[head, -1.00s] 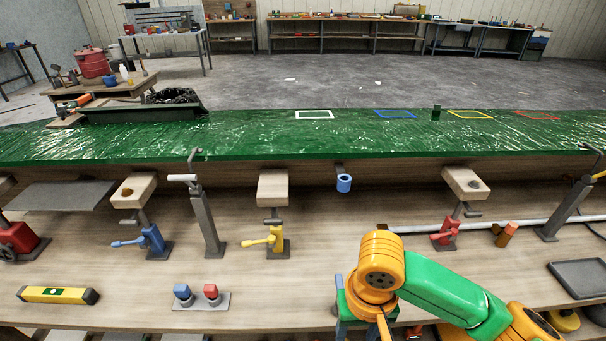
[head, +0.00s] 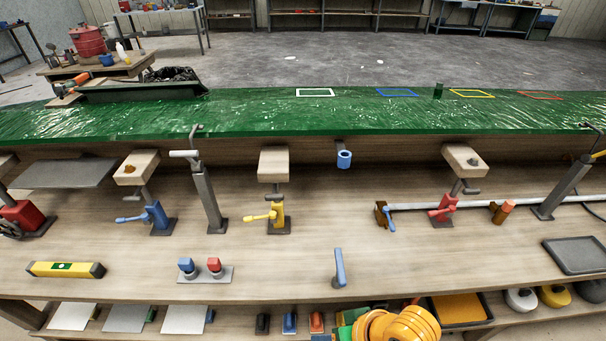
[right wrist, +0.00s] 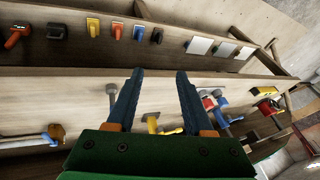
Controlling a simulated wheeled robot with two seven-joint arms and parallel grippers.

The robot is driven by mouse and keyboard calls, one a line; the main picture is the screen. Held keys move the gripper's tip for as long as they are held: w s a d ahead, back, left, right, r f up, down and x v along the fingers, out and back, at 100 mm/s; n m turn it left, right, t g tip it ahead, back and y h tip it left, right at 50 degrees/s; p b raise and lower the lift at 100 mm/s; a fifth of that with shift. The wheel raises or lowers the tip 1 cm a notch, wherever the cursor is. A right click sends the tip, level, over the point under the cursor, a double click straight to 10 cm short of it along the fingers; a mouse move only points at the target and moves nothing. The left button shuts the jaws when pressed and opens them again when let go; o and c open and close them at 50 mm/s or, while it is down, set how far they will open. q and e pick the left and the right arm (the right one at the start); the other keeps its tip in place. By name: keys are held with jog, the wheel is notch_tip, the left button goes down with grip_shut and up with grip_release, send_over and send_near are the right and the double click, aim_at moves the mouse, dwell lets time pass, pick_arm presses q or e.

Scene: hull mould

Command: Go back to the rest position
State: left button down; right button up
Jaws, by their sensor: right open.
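My right arm (head: 400,325) shows only as orange and green links at the bottom edge of the head view, below the front edge of the bench. My right gripper (right wrist: 157,95) is in the right wrist view, with two dark blue fingers spread apart and nothing between them. Its fingertips overlap the picture of the bench's front. My left gripper is in neither view. The green hull mould (head: 250,118) lies along the back of the bench.
The wooden bench (head: 130,240) spans the head view. On it are a yellow level (head: 65,269), a blue upright handle (head: 339,268), clamps such as the yellow one (head: 279,214), and a grey tray (head: 577,254). A lower shelf (head: 245,318) holds several tools. The bench's front middle is mostly clear.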

jog(key=s+d+f+h, duration=0.4)
jog(key=s+d, duration=0.2)
jog(key=d, duration=0.5)
notch_tip(320, 180, down, 18)
jog(key=s, duration=0.3)
jog(key=s+d+f+g, duration=0.2)
jog(key=s+f, duration=0.7)
jog(key=s, duration=0.2)
jog(key=shift+s+d+f, duration=0.15)
jog(key=shift+d+f, duration=0.05)
jog(key=shift+f, duration=0.05)
